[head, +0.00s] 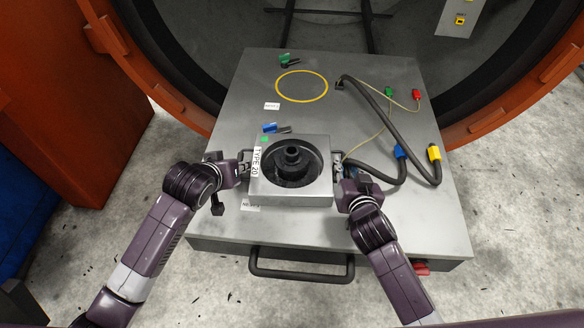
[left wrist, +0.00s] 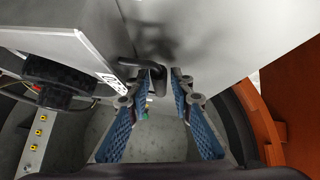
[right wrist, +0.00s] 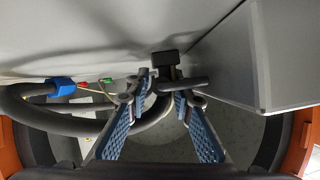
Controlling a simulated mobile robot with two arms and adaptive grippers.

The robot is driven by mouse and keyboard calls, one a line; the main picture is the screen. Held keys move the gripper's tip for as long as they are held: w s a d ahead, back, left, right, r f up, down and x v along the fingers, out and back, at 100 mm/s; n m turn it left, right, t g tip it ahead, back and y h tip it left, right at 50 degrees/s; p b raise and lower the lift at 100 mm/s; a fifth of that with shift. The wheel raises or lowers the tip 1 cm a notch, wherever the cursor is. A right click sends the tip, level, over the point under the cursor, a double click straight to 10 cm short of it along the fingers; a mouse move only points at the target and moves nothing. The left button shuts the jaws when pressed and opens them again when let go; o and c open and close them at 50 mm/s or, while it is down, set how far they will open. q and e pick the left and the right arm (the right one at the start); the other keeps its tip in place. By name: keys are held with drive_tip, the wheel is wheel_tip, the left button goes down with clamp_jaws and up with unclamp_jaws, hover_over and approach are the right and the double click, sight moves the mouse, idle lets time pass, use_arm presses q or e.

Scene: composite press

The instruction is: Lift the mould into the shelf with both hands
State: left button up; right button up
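The mould (head: 318,192) is a grey square block with a round black cavity and a "TYPE 20" label. It sits on the front part of the grey shelf (head: 400,215), with a small handle on each side. My left gripper (head: 240,168) is at its left handle. In the left wrist view, the open fingers (left wrist: 154,82) stand either side of the dark handle (left wrist: 157,76), with gaps. My right gripper (head: 342,172) is at the right handle. In the right wrist view, the handle (right wrist: 184,83) lies at the partly spread fingertips (right wrist: 164,88); contact is unclear.
A yellow circle (head: 302,100) marks free room at the shelf's back. Black hoses (head: 385,115) with blue and yellow bands and thin wires lie right of the mould. A blue clip (head: 269,128) lies just behind it. The round press opening (head: 150,60) surrounds the shelf's rear.

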use_arm(q)
drive_tip(key=shift+w+d+f, duration=0.1)
drive_tip(key=shift+w+f, duration=0.15)
drive_tip(key=shift+f, duration=0.05)
use_arm(e)
drive_tip(key=shift+w+f, duration=0.1)
drive_tip(key=shift+w, duration=0.25)
use_arm(q)
clamp_jaws()
use_arm(e)
clamp_jaws()
use_arm(q)
drive_tip(key=shift+w+r, duration=0.15)
drive_tip(key=shift+r, duration=0.15)
use_arm(e)
drive_tip(key=shift+w+r, duration=0.1)
drive_tip(key=shift+r, duration=0.1)
